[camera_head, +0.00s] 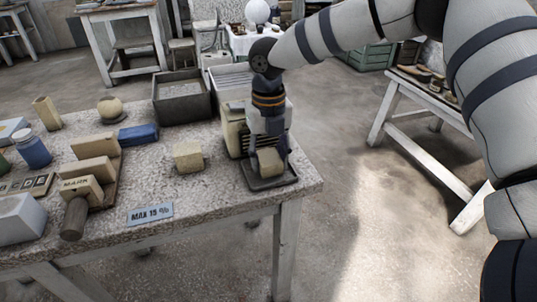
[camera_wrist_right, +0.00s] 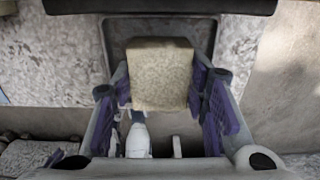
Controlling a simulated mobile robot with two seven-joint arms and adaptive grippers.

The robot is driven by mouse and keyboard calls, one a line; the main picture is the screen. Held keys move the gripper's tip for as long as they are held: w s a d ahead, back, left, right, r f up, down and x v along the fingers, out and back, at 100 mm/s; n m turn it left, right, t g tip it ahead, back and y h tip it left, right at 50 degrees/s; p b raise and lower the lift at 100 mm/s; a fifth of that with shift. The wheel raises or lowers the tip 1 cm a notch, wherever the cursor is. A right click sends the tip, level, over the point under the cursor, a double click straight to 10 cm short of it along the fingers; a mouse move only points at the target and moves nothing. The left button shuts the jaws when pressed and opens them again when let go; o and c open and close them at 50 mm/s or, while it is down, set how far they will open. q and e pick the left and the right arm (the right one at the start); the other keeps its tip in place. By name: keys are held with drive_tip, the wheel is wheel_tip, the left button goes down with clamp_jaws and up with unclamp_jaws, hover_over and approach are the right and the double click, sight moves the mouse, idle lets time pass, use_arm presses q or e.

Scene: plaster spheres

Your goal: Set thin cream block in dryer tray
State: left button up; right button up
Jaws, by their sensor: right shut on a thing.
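A cream block (camera_head: 269,162) is between the fingers of my right gripper (camera_head: 268,153), over the dark dryer tray (camera_head: 285,181) at the table's right corner. In the right wrist view, the speckled cream block (camera_wrist_right: 160,75) sits between the purple pads of my right gripper (camera_wrist_right: 165,100), with the dark tray (camera_wrist_right: 112,28) around and beneath it. I cannot tell whether the block touches the tray floor. The cream dryer (camera_head: 234,132) with dark slots stands behind the tray, partly hidden by my right gripper. My left gripper is not in view.
Another cream block (camera_head: 188,156) stands left of the tray. A grey bin (camera_head: 183,97) stands behind. A "MAX 15" label (camera_head: 150,213) lies near the front edge.

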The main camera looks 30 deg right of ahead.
drive_tip(key=shift+f, duration=0.4)
drive_tip(key=o, duration=1.4)
drive_tip(key=shift+o, duration=0.2)
drive_tip(key=shift+r+p, duration=0.4)
drive_tip(key=shift+r, duration=1.65)
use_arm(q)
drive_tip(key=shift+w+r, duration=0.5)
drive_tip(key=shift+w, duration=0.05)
use_arm(e)
drive_tip(key=shift+f, duration=0.1)
